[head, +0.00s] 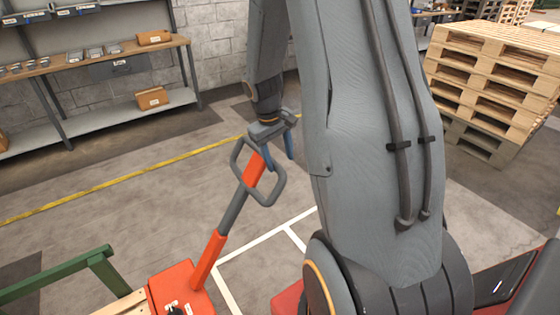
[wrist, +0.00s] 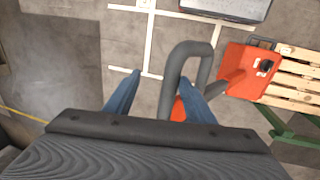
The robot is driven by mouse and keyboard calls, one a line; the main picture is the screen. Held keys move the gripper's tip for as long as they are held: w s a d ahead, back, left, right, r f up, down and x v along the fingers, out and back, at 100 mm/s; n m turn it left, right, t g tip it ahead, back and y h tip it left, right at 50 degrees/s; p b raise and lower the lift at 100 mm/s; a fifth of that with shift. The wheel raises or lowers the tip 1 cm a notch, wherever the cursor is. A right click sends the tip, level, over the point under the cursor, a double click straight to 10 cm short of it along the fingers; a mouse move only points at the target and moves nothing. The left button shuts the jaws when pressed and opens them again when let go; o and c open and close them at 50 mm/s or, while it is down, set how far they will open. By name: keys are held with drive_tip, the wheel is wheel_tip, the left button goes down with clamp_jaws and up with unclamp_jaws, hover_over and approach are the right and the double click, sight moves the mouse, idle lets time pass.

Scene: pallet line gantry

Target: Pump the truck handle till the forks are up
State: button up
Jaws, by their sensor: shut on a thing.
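The truck handle (head: 233,212) has a dark grey loop at its top and an orange-red lower shaft. It leans up and to the right from the red truck body (head: 180,283) at the bottom of the head view. My gripper (head: 279,156), with blue fingers, is shut on the loop at its upper right side. In the wrist view, the loop (wrist: 172,78) rises between my gripper's fingers (wrist: 158,96), closer to the right one. The red truck body (wrist: 246,72) shows at the right there. The forks are hidden, so their height cannot be told.
Pale pallet boards (head: 128,303) and a green frame (head: 72,268) lie beside the truck. A shelf bench (head: 110,62) with boxes stands at the back left. Stacked pallets (head: 490,85) stand at the right. Floor left of the handle is clear, crossed by a yellow line (head: 120,180).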

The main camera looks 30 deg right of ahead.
drive_tip(key=r, duration=0.4)
drive_tip(key=a+r+b, duration=0.1)
drive_tip(key=r, duration=0.1)
drive_tip(key=shift+r, duration=0.1)
idle(0.3)
